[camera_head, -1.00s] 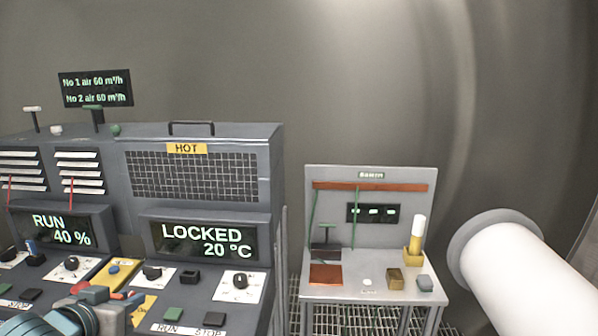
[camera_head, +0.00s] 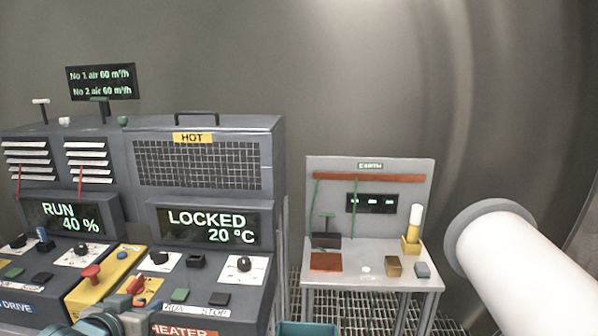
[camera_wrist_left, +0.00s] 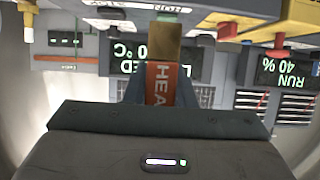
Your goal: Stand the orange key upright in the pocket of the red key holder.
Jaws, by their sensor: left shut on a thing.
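My left gripper (camera_head: 128,304) is at the bottom left of the head view, in front of the console's sloped panel. In the left wrist view it is shut on the orange key (camera_wrist_left: 161,84), a red-orange piece lettered "HEA" with a brass-coloured end (camera_wrist_left: 165,38) pointing away from the jaws. The key is above the console, apart from the bench. Its far end partly covers the panel behind. My right gripper is out of view.
The console has a red mushroom button (camera_head: 91,272) on a yellow box and several knobs standing up. The grey bench (camera_head: 345,274) carries a brass block (camera_head: 394,266) and a yellow holder (camera_head: 410,246) with a white-topped cylinder. A teal bin (camera_head: 307,328) shows below.

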